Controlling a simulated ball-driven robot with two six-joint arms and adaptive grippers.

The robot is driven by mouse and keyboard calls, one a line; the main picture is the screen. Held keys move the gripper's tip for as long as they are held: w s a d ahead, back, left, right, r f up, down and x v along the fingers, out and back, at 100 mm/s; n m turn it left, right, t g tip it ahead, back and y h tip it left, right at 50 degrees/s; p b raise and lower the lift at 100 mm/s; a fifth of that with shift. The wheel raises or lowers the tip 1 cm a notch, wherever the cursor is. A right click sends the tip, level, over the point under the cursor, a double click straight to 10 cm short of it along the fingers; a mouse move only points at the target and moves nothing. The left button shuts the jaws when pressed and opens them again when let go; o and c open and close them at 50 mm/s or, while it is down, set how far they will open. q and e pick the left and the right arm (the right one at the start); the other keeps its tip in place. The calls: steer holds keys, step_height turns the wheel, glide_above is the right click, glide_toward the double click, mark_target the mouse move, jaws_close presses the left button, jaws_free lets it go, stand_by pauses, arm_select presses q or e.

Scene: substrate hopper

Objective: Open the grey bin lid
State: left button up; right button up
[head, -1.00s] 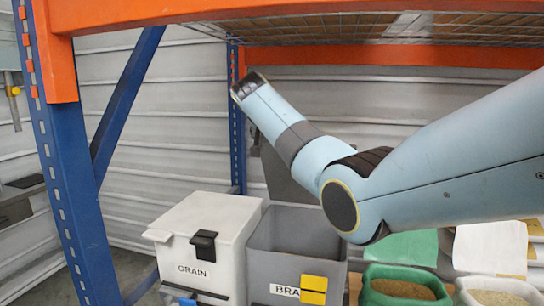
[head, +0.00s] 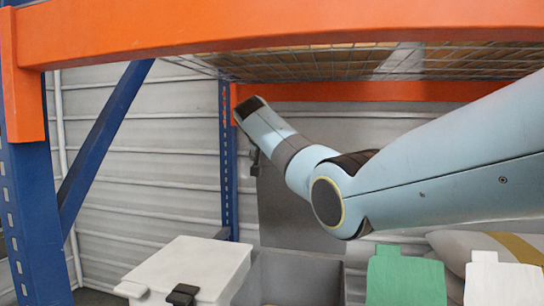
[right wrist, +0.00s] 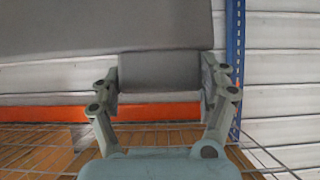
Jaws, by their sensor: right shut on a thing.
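The grey bin (head: 290,280) stands right of the white bin, its top open in the head view. Its grey lid (head: 288,215) stands raised behind it, partly hidden by my right arm. A dark catch (head: 255,161) shows at the lid's left edge. In the right wrist view the lid (right wrist: 90,28) fills the upper left, and a grey block (right wrist: 158,73) sits between the fingers of my right gripper (right wrist: 158,90), which is shut on it. The block appears to be part of the lid. My left gripper is out of view.
A white bin (head: 200,268) with a closed lid and black latch stands on the left. An orange beam (head: 290,30) and wire mesh shelf (head: 340,63) hang above; a blue post (head: 35,220) stands at left.

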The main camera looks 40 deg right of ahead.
steer(key=shift+s+f, duration=0.15)
steer(key=shift+f, duration=0.4)
steer(key=o, duration=1.7)
steer(key=shift+d, duration=0.15)
steer(key=shift+a, duration=0.2)
steer(key=shift+a+r, duration=0.15)
steer(key=v, duration=1.1)
steer(key=shift+r, duration=0.45)
steer(key=shift+s+a, duration=0.1)
steer(key=shift+s, duration=0.05)
